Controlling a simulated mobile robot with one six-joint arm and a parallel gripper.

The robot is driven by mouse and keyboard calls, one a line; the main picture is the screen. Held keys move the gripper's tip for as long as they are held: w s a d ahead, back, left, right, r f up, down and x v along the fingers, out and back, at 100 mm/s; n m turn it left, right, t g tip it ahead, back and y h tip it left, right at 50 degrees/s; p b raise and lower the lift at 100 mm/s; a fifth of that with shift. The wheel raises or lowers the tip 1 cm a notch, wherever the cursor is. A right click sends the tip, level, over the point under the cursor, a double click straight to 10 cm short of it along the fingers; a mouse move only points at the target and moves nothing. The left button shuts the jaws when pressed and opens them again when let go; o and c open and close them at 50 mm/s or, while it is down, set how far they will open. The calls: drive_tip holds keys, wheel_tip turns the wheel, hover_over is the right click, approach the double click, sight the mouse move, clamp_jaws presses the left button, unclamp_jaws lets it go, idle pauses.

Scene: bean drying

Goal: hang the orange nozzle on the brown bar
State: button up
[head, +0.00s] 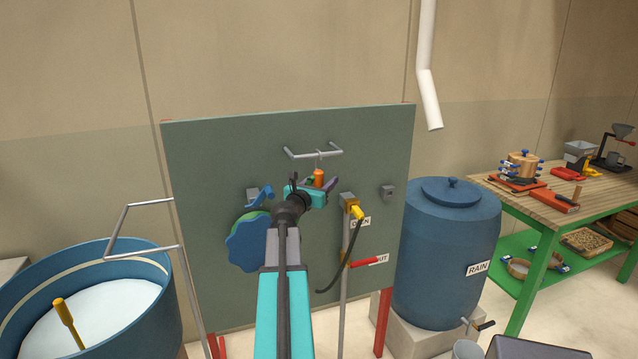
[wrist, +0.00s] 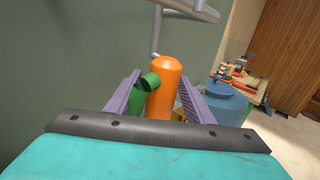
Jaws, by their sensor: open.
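The orange nozzle (head: 318,177) is upright in front of the green-grey board. In the wrist view the nozzle (wrist: 165,88) stands between the two purple fingers, with a green side part at its left. My gripper (head: 321,184) is open around it; whether a finger touches it is unclear. The bar (head: 315,153) on the board above looks grey, not brown. A thin grey hook (wrist: 156,32) runs from the bar down to the nozzle's top, so the nozzle appears to hang there. The exact contact at its top is too small to tell.
A post with a yellow tap fitting (head: 357,212) and black hose stands right of my arm. A blue rain barrel (head: 450,255) is farther right, a blue tub (head: 165,300) at left. A blue scalloped wheel (head: 245,245) is left of my arm.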

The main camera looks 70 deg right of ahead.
drive_tip(key=shift+d, duration=0.35)
drive_tip(key=c, duration=1.2)
drive_tip(key=shift+r+p, duration=1.15)
drive_tip(key=shift+d, duration=0.1)
